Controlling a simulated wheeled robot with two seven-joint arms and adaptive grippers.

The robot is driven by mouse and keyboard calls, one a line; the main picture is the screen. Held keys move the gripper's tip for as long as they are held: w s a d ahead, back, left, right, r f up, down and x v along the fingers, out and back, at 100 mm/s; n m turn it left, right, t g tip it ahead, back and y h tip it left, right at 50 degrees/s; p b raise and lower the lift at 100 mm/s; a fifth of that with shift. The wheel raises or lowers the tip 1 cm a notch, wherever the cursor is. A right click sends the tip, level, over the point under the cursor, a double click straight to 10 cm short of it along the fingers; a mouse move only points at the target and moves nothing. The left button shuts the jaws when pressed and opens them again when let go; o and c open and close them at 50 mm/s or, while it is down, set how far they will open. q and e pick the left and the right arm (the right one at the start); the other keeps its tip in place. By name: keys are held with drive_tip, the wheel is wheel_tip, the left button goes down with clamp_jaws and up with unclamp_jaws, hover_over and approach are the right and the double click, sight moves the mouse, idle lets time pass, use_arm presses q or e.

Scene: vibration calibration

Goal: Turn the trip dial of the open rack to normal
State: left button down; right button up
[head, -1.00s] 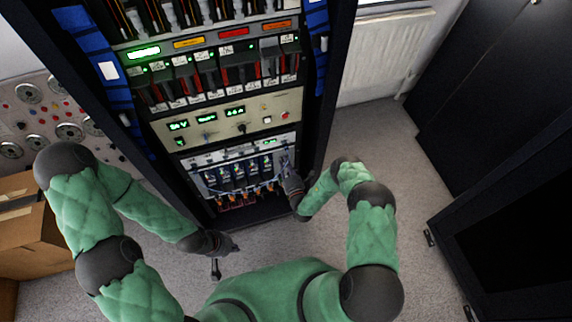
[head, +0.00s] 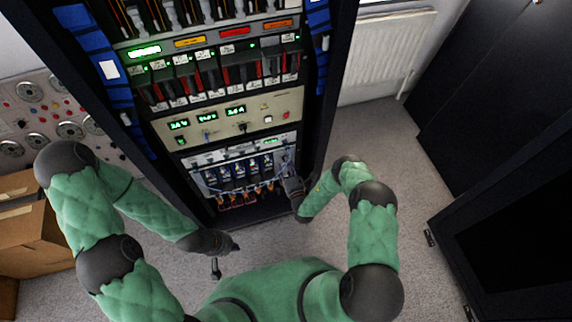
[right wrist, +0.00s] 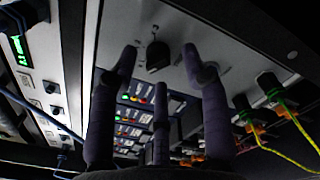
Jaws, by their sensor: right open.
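The open rack (head: 327,105) stands ahead of me, full of modules. In the right wrist view a black dial (right wrist: 158,55) sits on a light grey panel (right wrist: 215,30), with small dark marks around it that I cannot read. I take it for the trip dial; its setting is unclear. My right gripper (right wrist: 160,58) is open, its fingers spread to either side of the dial; contact is not clear. In the head view my right gripper (head: 289,172) is at the lower right of the rack, hiding the dial. My left gripper (head: 226,259) is open and empty over the floor.
A cream panel (head: 255,122) with green displays is above the lower unit. Yellow-green cables (right wrist: 285,120) run close beside the right fingers. A cardboard box (head: 30,230) stands at left, a radiator (head: 385,50) behind. Carpet (head: 400,170) at right is clear.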

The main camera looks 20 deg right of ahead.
drive_tip(key=s, duration=1.1)
drive_tip(key=shift+s+d, duration=0.15)
drive_tip(key=shift+s, duration=0.05)
